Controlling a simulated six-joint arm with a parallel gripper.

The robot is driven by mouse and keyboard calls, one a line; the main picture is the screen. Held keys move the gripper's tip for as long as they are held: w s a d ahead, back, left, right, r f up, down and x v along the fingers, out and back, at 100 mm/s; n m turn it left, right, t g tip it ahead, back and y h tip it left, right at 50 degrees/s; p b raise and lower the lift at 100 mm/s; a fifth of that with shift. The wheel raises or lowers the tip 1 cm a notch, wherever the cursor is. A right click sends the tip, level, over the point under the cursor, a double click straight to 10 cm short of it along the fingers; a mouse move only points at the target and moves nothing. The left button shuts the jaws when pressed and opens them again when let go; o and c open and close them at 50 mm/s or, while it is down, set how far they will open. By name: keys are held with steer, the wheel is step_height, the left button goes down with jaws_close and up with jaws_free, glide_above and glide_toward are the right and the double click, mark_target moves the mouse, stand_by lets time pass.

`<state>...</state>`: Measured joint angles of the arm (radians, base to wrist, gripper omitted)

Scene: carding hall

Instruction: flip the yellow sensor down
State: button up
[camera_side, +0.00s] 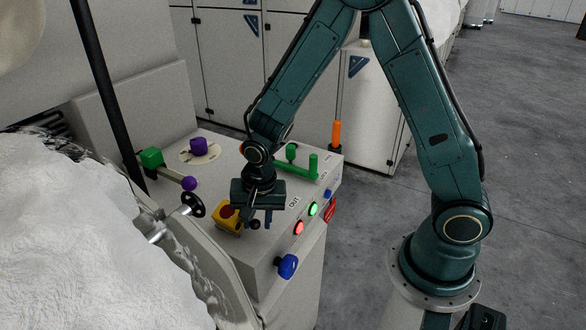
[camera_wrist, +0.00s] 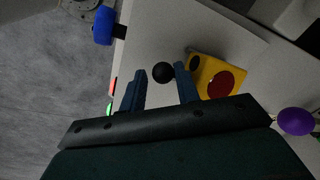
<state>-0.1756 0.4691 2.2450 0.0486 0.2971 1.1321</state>
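The only yellow thing I see is a yellow box with a round red button (camera_side: 227,217) on the light machine top. It also shows in the wrist view (camera_wrist: 213,78), just right of my right finger. I cannot tell whether it is the yellow sensor. My gripper (camera_side: 257,222) points down over the panel beside the yellow box. In the wrist view my gripper (camera_wrist: 160,73) has its two fingers apart. A black ball knob (camera_wrist: 163,72) shows between the fingertips; I cannot tell whether either finger touches it. Its stem is hidden.
A black handwheel (camera_side: 193,204) stands left. A blue knob (camera_side: 287,266) sticks out of the front face.

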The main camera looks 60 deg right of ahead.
steer(key=shift+d+f+y, duration=0.2)
steer(key=shift+d+y, duration=0.15)
steer(key=shift+y, duration=0.25)
step_height(320, 180, up, 14)
steer(key=s+d, duration=0.1)
steer(key=s, duration=0.1)
steer(key=s+d+r+n+t, duration=0.1)
steer(key=s+r+n, duration=0.4)
steer(key=s, duration=0.2)
steer(key=s+d+r+n+t+h, duration=0.1)
steer(key=s+d+r+n+t, duration=0.1)
steer(key=s+r+n, duration=0.3)
steer(key=shift+s+d+r+t, duration=0.2)
steer(key=shift+s+t, duration=0.1)
steer(key=shift+s, duration=1.5)
steer(key=shift+s+d+n, duration=0.1)
steer(key=shift+s+n, duration=0.5)
steer(key=shift+s, duration=0.2)
steer(key=shift+w, duration=0.1)
